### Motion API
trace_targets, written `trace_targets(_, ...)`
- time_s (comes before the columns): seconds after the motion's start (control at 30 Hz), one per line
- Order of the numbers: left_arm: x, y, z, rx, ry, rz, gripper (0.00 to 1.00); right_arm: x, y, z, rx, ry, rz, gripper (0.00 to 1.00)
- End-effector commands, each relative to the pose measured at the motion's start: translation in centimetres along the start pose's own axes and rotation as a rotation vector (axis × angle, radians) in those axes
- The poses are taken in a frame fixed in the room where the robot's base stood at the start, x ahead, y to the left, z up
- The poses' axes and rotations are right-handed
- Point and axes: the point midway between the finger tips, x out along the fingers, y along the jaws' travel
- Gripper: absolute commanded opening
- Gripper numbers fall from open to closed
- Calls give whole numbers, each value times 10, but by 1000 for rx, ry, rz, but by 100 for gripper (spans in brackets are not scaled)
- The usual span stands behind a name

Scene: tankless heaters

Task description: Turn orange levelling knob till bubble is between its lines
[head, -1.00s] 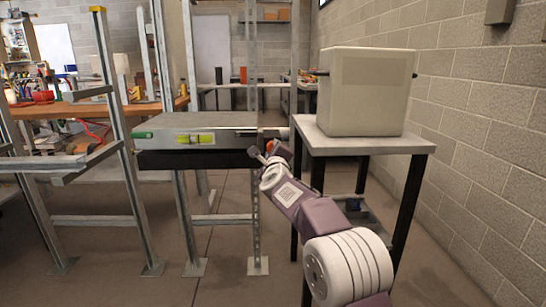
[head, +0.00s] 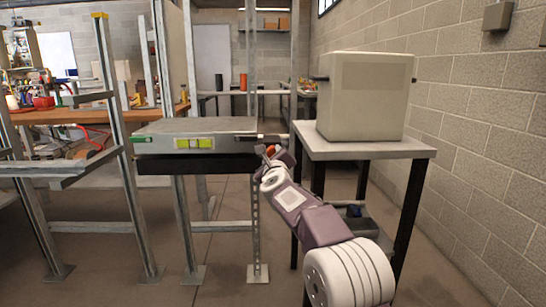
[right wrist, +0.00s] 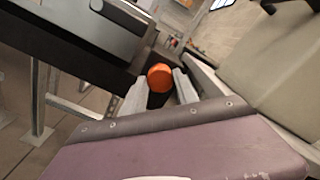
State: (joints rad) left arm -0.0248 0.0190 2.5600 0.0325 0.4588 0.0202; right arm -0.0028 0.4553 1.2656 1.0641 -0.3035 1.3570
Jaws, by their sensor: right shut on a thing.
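The orange levelling knob (right wrist: 159,77) sits between the two fingers of my right gripper (right wrist: 158,86) in the right wrist view. The gripper is shut on it. In the head view my right gripper (head: 271,156) is at the right end of the grey levelling platform (head: 222,126) and mostly hides the knob. The yellow-green bubble vial (head: 194,143) is on the platform's front face. Dark marks show in it, but it is too small to tell where the bubble lies against the lines. My left gripper is not in view.
A beige box (head: 364,95) stands on a black-legged table (head: 372,151) right of the platform, close to my right arm. Metal racking (head: 115,140) stands at the left, with a cluttered wooden bench (head: 88,114) behind. A block wall closes the right side.

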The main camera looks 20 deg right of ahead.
Motion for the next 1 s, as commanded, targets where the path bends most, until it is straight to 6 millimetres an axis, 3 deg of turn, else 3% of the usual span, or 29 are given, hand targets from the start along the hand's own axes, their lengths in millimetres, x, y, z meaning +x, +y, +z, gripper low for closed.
trace_targets(0.07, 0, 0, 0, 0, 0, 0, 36, 0, 1, -2, -1, 3, 3, 0)
trace_targets(0.1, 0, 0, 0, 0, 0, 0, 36, 0, 2, -2, -1, 3, 3, 41)
trace_targets(0.17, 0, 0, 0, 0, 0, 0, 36, 0, 1, -2, -1, 3, 2, 57)
trace_targets(0.57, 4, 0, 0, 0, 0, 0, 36, -8, 1, -1, -1, 1, 1, 57)
trace_targets(0.83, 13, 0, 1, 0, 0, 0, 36, -63, 1, 0, -1, -1, 2, 57)
trace_targets(1.0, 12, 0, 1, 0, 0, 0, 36, -86, 1, 0, -1, 1, 2, 57)
